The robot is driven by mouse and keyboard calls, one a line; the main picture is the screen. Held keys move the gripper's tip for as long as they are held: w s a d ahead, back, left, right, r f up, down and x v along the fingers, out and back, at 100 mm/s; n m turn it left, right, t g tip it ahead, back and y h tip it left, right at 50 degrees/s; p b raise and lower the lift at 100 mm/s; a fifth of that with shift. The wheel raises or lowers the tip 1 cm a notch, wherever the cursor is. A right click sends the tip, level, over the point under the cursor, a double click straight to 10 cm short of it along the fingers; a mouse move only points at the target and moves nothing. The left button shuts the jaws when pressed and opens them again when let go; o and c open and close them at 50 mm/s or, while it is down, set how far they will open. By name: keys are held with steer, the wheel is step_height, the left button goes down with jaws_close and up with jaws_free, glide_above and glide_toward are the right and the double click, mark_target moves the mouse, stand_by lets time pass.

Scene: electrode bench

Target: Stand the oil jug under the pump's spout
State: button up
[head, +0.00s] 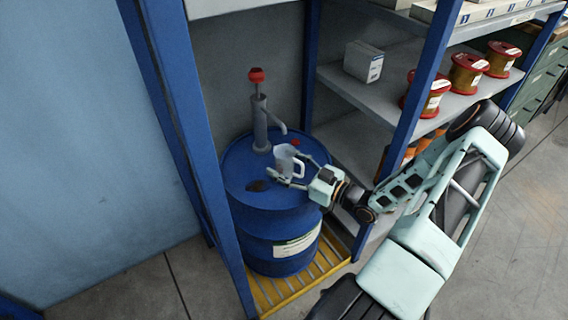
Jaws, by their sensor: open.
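The pale grey-white oil jug (284,158) is upright on the blue drum's top, its handle toward my gripper. The hand pump (260,122) rises from the drum with a red knob on top. Its spout (279,124) points right and down, and the jug is just below it in the picture. I cannot tell whether the jug is exactly under the spout's end. My gripper (284,163) is open, with its fingers on either side of the jug. Whether a finger touches the jug is too small to tell.
The blue drum (270,228) stands on a yellow grating (327,262) between blue rack posts (420,75). A dark patch (258,186) and a red cap (295,142) are on its top. Shelves at right hold red-ended spools (466,73) and a white box (363,62).

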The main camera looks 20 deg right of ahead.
steer(key=shift+r, duration=0.25)
steer(key=p+v, duration=0.2)
steer(key=v, duration=1)
steer(key=shift+f, duration=0.15)
